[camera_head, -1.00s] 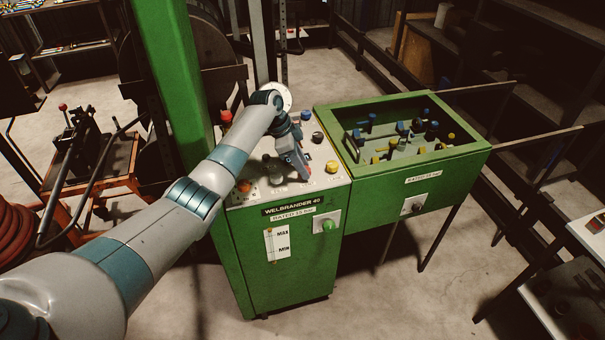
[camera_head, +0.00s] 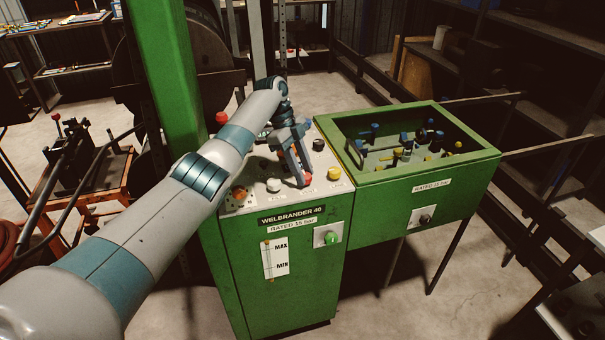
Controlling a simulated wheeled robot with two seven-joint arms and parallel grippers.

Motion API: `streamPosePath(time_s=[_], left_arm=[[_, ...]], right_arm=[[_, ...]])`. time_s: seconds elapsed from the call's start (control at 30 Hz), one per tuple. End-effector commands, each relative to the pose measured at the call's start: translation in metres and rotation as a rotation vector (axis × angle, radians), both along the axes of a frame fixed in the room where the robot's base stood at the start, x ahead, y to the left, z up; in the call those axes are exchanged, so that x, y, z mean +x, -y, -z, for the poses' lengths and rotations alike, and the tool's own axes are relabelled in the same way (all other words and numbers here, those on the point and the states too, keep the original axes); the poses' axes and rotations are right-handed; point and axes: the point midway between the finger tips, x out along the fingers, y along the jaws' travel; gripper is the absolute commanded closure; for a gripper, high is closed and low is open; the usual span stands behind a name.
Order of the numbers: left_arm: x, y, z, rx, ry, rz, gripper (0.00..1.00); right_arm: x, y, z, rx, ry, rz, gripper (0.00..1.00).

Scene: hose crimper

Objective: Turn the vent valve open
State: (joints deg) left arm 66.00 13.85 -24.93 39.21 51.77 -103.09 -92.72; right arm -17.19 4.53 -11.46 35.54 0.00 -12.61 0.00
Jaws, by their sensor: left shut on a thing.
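The green cabinet marked WELBRANDER 40 (camera_head: 285,290) stands in the middle, with several knobs on its pale top panel. My left gripper (camera_head: 303,180) reaches down to this panel and is shut on a small red knob (camera_head: 307,181) near its front edge. The fingers hide part of the red knob, so its turn angle cannot be told. The labels beside the knobs are too small to read, so I cannot tell which one is marked vent. My right gripper is not in view.
Near the red knob are a white knob (camera_head: 273,185), a yellow knob (camera_head: 334,173) and a black knob (camera_head: 318,145). A green knob (camera_head: 330,238) is on the cabinet front. A green open box (camera_head: 465,180) with several coloured fittings adjoins the cabinet on the right.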

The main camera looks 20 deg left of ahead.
Motion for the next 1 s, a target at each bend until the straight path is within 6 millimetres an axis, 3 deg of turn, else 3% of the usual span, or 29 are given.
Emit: streamPosePath(time_s=[0.27, 0.3, 0.37, 0.77, 1.0], left_arm=[[0.0, 0.0, -0.001, 0.0, 0.001, 0.001, 0.93], [0.0, 0.0, -0.001, 0.0, 0.001, 0.001, 0.61], [0.0, 0.0, -0.001, 0.0, 0.001, 0.001, 0.53], [0.001, -0.002, -0.003, 0.0, 0.001, 0.0, 0.53], [0.003, -0.011, -0.024, 0.0, 0.003, -0.001, 0.53]], right_arm=[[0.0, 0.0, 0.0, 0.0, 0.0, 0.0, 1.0], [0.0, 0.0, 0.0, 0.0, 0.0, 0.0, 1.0], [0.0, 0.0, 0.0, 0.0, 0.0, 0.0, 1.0], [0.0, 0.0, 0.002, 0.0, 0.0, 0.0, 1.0], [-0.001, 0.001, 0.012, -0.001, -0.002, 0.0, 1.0]])
